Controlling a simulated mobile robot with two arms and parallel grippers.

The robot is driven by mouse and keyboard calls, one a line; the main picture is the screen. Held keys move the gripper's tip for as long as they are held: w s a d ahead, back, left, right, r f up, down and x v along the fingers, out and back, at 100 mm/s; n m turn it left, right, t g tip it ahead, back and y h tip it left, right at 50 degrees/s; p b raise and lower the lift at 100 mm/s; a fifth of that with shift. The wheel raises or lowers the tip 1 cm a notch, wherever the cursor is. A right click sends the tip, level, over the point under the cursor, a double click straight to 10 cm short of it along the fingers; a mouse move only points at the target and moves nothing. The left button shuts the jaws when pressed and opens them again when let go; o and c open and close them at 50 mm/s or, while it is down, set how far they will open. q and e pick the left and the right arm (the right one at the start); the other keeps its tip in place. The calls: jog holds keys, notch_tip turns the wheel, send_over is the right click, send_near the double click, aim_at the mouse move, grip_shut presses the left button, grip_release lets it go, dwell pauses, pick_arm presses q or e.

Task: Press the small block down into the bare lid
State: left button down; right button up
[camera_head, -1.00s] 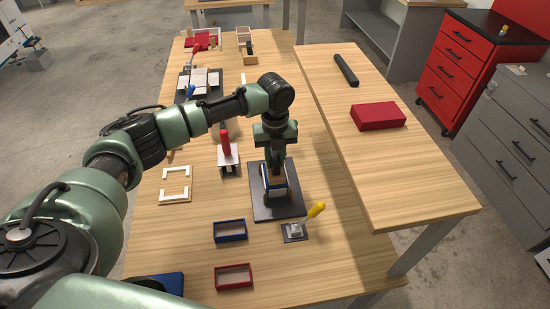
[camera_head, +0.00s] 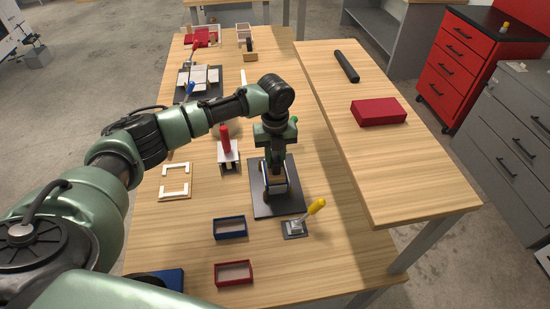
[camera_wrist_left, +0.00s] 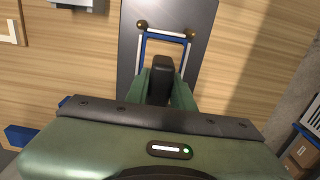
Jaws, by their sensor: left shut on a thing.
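My left gripper (camera_head: 275,176) points down over a dark base plate (camera_head: 287,205) at the middle of the table. In the left wrist view its green fingers are shut on a small dark block (camera_wrist_left: 161,68). The block is inside or just above a pale, blue-edged frame (camera_wrist_left: 166,42), likely the bare lid, on the plate. Two brass-coloured pins stand at the frame's far corners. The gripper hides the block's lower part, so I cannot tell how deep it sits. My right gripper is not in view.
A blue tray (camera_head: 230,228) and a red tray (camera_head: 233,273) lie in front. A yellow-handled clamp (camera_head: 297,226) stands close to the plate's right corner. A red-handled clamp (camera_head: 226,155) and a white frame (camera_head: 175,196) are to the left. A red box (camera_head: 378,112) lies on the right table.

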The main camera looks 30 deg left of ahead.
pick_arm(q)
jog(key=shift+f, duration=0.6)
jog(key=shift+s+f, duration=0.25)
dwell(1.2)
jog(key=shift+r, duration=0.15)
jog(key=shift+w+r+p, duration=0.25)
jog(key=shift+r+p, duration=0.65)
jog(key=shift+r, duration=0.1)
jog(key=shift+r+p, duration=2.6)
jog(key=shift+r, duration=0.2)
